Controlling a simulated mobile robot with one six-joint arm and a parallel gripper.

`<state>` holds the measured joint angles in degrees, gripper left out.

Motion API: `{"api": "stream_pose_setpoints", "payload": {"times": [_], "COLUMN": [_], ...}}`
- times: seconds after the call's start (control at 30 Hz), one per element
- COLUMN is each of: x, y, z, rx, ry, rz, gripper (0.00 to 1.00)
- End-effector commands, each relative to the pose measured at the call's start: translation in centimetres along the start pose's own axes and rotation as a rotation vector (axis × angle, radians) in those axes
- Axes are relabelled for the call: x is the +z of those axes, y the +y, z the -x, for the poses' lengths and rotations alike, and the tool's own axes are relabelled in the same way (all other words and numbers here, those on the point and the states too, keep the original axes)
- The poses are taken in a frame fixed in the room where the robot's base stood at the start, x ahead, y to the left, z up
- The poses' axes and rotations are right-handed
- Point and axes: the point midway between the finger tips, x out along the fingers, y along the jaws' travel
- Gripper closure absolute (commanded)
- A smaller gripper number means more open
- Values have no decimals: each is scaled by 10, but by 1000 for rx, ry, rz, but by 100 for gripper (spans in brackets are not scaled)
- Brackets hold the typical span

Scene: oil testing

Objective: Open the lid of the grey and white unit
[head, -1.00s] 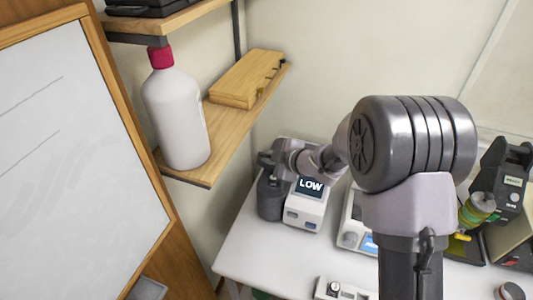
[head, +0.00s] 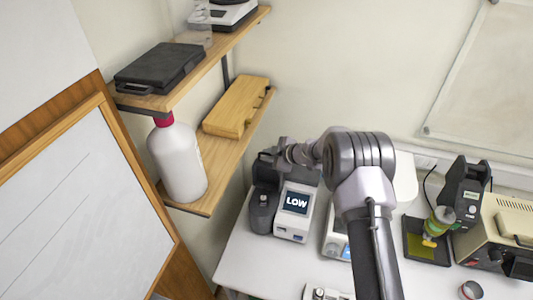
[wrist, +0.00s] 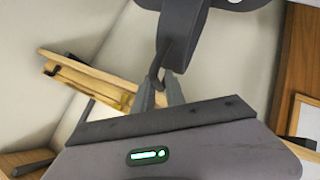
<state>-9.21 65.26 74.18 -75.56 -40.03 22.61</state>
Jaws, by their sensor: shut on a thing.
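The grey and white unit (head: 293,213) stands at the back left of the table, its screen reading LOW. Its dark grey round part (head: 262,212) is on the left side. A dark grey upright part rises behind that round part, close to my gripper (head: 268,155); I cannot tell how far the lid is raised. In the wrist view my gripper (wrist: 160,90) has its two fingers closed together on the lower end of a dark grey loop-like handle (wrist: 178,45), which looks like the lid's. Most of the lid is out of that view.
A wooden shelf (head: 222,160) holds a white bottle (head: 178,162) with a red cap and a wooden box (head: 237,105), close to the left of my gripper. A black case (head: 160,70) lies on the upper shelf. Other instruments stand on the white table (head: 240,262) to the right.

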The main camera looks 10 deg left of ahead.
Motion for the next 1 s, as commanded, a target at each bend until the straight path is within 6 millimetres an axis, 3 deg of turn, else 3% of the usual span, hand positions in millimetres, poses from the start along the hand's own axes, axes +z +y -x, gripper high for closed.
{"api": "stream_pose_setpoints", "payload": {"times": [0.5, 0.53, 0.6, 0.87, 1.0], "x": [1, 1, 1, 1, 2], "y": [1, 1, 1, 0, 1], "z": [-2, -2, -2, -1, 16], "rx": [-1, -1, -1, -2, 0], "ry": [1, 1, 1, 0, -1], "rz": [1, 1, 1, 0, -2], "gripper": [100, 79, 68, 68, 68]}}
